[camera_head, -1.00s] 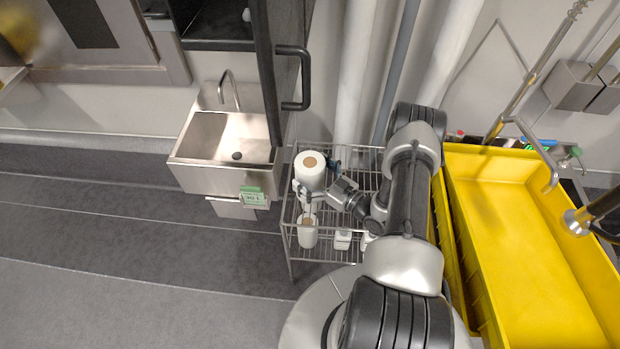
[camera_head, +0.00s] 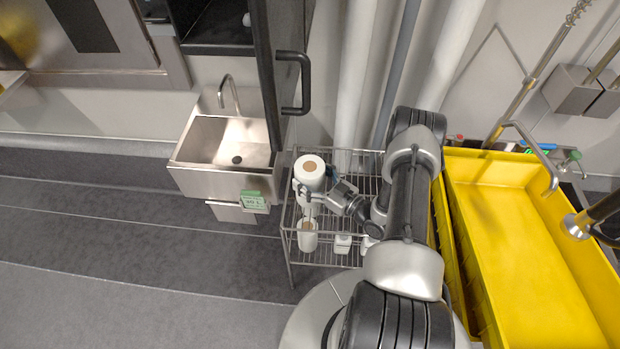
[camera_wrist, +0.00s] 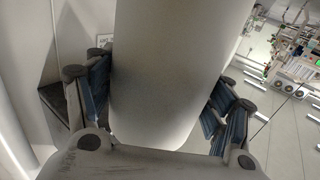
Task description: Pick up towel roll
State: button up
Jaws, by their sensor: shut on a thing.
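A white towel roll (camera_head: 311,172) with a brown core stands upright at the wire rack in the head view. My gripper (camera_head: 318,190) is at its right side, with its fingers around it. In the wrist view the roll (camera_wrist: 170,70) fills the middle, and the blue-padded fingers of my gripper (camera_wrist: 163,105) press on it from both sides. The roll's lower end shows close to my palm. A second white roll (camera_head: 307,240) stands lower on the rack, below the held one.
The wire rack (camera_head: 345,262) also bears small white containers (camera_head: 343,243). A steel sink (camera_head: 205,175) is to the left, and a dark door with a handle (camera_head: 292,80) is behind. A yellow bin (camera_head: 530,260) stands close to the right of my arm.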

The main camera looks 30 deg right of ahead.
notch_tip(320, 180, up, 20)
jog(key=p, duration=0.4)
jog(key=shift+p, duration=0.4)
jog(key=o, duration=0.6)
jog(key=c, duration=0.9)
